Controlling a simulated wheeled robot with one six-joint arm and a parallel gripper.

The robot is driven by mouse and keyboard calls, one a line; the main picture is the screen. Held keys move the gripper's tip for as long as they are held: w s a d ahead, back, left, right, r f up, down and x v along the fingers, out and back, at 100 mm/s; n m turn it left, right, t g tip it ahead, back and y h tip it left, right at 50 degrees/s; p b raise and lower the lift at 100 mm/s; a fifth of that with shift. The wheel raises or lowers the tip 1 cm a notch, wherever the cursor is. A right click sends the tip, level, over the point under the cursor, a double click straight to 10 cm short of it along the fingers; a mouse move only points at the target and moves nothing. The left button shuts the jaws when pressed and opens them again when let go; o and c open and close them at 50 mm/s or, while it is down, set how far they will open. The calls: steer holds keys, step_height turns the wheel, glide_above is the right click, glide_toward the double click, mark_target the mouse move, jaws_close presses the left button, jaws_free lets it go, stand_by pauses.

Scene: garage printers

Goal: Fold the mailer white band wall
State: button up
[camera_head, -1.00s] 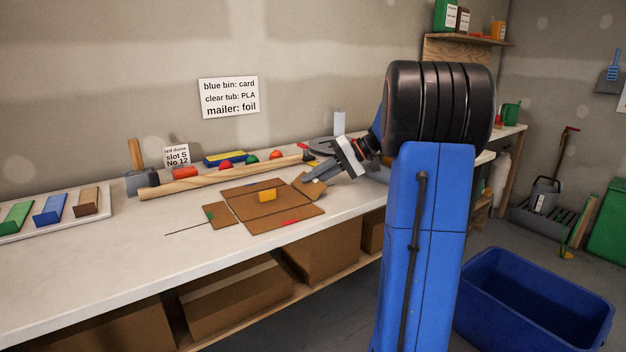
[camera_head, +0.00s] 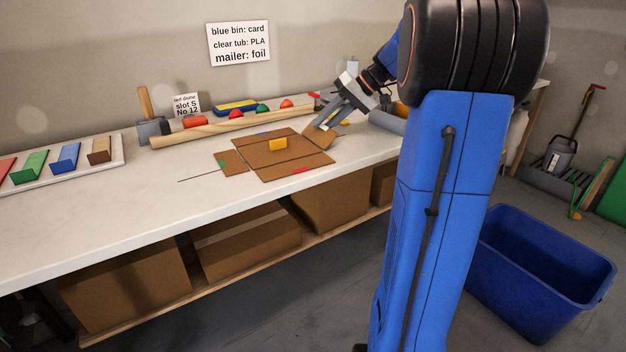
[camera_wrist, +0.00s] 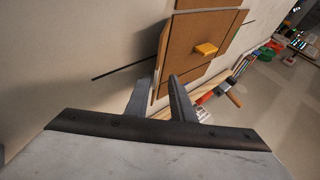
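The brown cardboard mailer (camera_head: 265,159) lies on the bench, with a yellow block (camera_head: 278,144) on its middle panel. Its left, back and front walls lie flat, with green, blue and red marks. The right wall (camera_head: 319,138) is tilted up; no white band is discernible on it. My gripper (camera_head: 326,120) is at this wall, fingers pointing down-left and spread apart. The wrist view shows the mailer (camera_wrist: 184,50) beyond my fingers, with a cardboard edge between the tips (camera_wrist: 159,80). Contact cannot be told.
A long wooden roller (camera_head: 225,129) lies behind the mailer. A grey cylinder (camera_head: 386,121) is right of my gripper. A thin black rod (camera_head: 198,178) reaches left from the mailer. The front-left bench is clear.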

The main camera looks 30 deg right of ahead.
steer(key=v, duration=1.6)
steer(key=s+a+f+h, duration=0.1)
steer(key=s+a+f, duration=0.2)
steer(key=a, duration=0.4)
steer(key=s+a+f+g+h, duration=0.1)
steer(key=s+a+f+h, duration=0.1)
steer(key=a, duration=0.6)
steer(key=s+a+f+h, duration=0.2)
steer(key=s+a+f, duration=0.1)
steer(key=a, duration=0.5)
steer(key=shift+s+a+f+n+g, duration=0.2)
steer(key=shift+s+f+n+g, duration=0.15)
steer(key=shift+s, duration=0.25)
steer(key=s+a+f+n+h, duration=0.1)
steer(key=s+a+f+h, duration=0.1)
steer(key=s+a+f, duration=0.2)
steer(key=shift+s+a+f+t, duration=0.2)
steer(key=shift+s+f+t, duration=0.25)
steer(key=shift+s, duration=0.75)
